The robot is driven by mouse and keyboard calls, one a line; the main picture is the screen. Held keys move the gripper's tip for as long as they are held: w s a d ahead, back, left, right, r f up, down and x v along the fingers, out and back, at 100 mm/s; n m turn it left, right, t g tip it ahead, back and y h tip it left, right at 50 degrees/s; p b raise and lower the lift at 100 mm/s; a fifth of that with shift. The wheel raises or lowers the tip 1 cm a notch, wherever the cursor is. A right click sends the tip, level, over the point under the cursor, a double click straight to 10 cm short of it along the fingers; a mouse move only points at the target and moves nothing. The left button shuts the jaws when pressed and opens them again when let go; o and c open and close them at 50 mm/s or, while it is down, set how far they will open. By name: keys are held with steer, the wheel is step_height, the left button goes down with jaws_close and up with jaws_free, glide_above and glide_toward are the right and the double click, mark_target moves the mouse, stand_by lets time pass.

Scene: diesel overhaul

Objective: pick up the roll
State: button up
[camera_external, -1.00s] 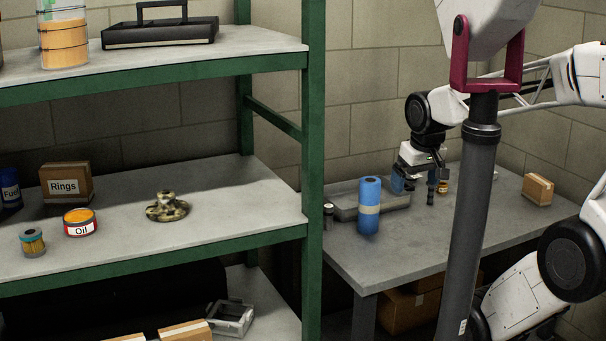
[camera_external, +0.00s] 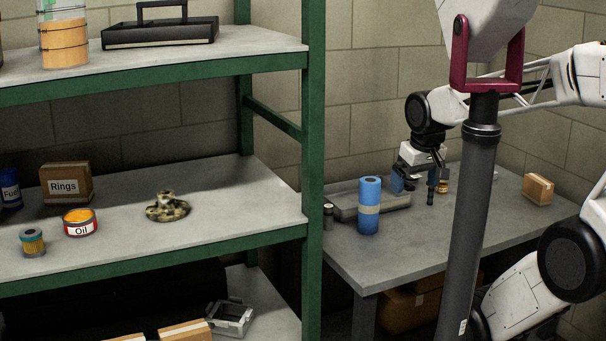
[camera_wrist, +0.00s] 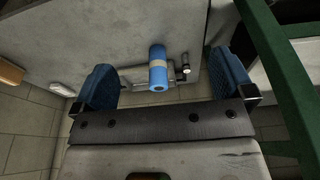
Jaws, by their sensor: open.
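In the wrist view the roll (camera_wrist: 158,68) appears between and beyond my two fingers. My gripper (camera_external: 418,190) is to the right of the roll in the external view, above the table, with its fingers pointing down. In the wrist view my gripper (camera_wrist: 162,88) has its blue fingers wide apart with nothing between them. The gripper does not touch the roll.
The grey tray (camera_external: 400,201) lies behind the roll. A small dark cylinder (camera_external: 328,216) stands left of it. A cardboard box (camera_external: 538,188) sits at the table's right. The green shelf post (camera_external: 313,180) rises left of the table. The table front (camera_external: 400,255) is clear.

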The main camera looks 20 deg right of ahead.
steer(key=shift+c, duration=0.6)
steer(key=m+g, duration=0.3)
steer(key=m, duration=1)
glide_toward(371, 179)
steer(key=f, duration=0.2)
steer(key=s+f, duration=0.1)
steer(key=f, duration=0.2)
steer(key=shift+w+d+f, duration=0.15)
steer(key=shift+w+f, duration=0.05)
steer(key=shift+w, duration=0.1)
steer(key=shift+f, duration=1.3)
steer(key=shift+f, duration=0.1)
